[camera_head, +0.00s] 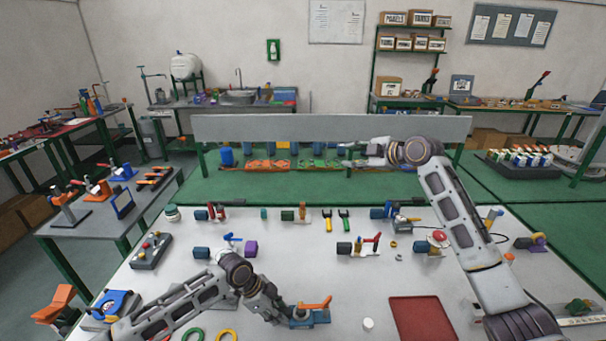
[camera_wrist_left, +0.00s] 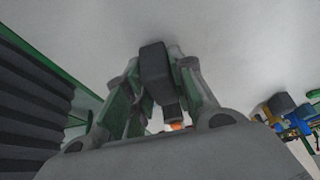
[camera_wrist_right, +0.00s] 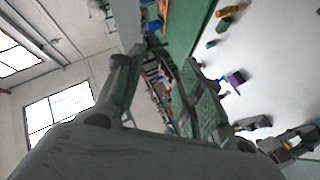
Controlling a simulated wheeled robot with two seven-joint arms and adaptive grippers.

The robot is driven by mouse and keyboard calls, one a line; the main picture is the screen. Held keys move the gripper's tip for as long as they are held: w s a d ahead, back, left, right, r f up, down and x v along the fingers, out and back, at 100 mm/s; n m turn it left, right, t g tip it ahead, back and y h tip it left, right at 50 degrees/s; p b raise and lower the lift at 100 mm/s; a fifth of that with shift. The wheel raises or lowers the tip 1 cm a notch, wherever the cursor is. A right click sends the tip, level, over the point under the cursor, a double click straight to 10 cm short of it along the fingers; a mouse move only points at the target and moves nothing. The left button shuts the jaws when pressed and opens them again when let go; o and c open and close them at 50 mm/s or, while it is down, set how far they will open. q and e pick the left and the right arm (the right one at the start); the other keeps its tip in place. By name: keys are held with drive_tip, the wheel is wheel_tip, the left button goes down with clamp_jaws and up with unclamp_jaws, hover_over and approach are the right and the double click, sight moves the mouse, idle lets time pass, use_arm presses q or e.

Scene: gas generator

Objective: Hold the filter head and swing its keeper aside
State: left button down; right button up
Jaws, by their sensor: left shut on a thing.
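A blue block-shaped fitting (camera_head: 303,322) with an orange lever (camera_head: 318,303) on top sits at the front middle of the white table; I take it for the filter head and its keeper. My left gripper (camera_head: 286,309) is shut on the fitting's left end. In the left wrist view a dark block (camera_wrist_left: 155,75) is between the left fingers, with a bit of orange (camera_wrist_left: 178,126) beyond it. My right gripper (camera_head: 370,154) is raised near the far edge of the table, away from the fitting. In the right wrist view its fingers (camera_wrist_right: 158,80) are apart with nothing between them.
A red tray (camera_head: 423,320) lies right of the fitting, with a small white cylinder (camera_head: 368,324) between them. Green and yellow rings (camera_head: 227,335) lie to the left. Several other valves and fittings stand farther back. A grey panel (camera_head: 330,128) rises beyond the table.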

drive_tip(key=s+a+f+n+g, duration=0.25)
drive_tip(key=s+a+f, duration=0.2)
drive_tip(key=a, duration=0.25)
drive_tip(key=n+g+h, duration=0.5)
drive_tip(key=g+h, duration=0.3)
hover_over(327, 300)
wheel_tip(327, 300, down, 20)
drive_tip(key=shift+r, duration=0.1)
drive_tip(key=shift+f, duration=0.2)
drive_tip(key=shift+f, duration=4.35)
drive_tip(key=shift+c, duration=0.5)
